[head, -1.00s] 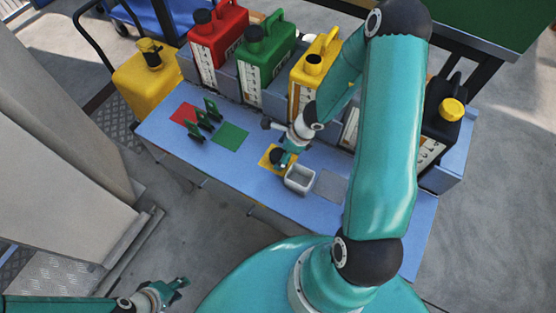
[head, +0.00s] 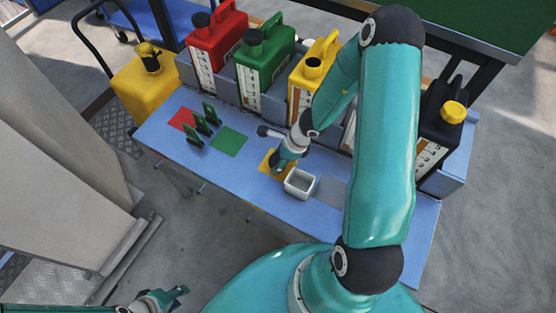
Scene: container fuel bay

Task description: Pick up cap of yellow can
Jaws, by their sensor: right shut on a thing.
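The yellow can (head: 302,88) stands in the row of cans at the back of the blue bench, with a dark round neck on top. My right gripper (head: 279,166) reaches down over the yellow square (head: 265,167) in front of it. It is shut on the small dark cap, which the fingers now mostly hide. Whether the cap touches the square is hard to tell. My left gripper (head: 180,291) is at the bottom left, away from the bench, with its fingers apart and empty.
A small pale open box (head: 299,182) stands just right of the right gripper. A red can (head: 215,45), a green can (head: 262,65) and a black can (head: 440,130) share the row. Green upright plates (head: 203,122) stand left of the bare green square (head: 229,141).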

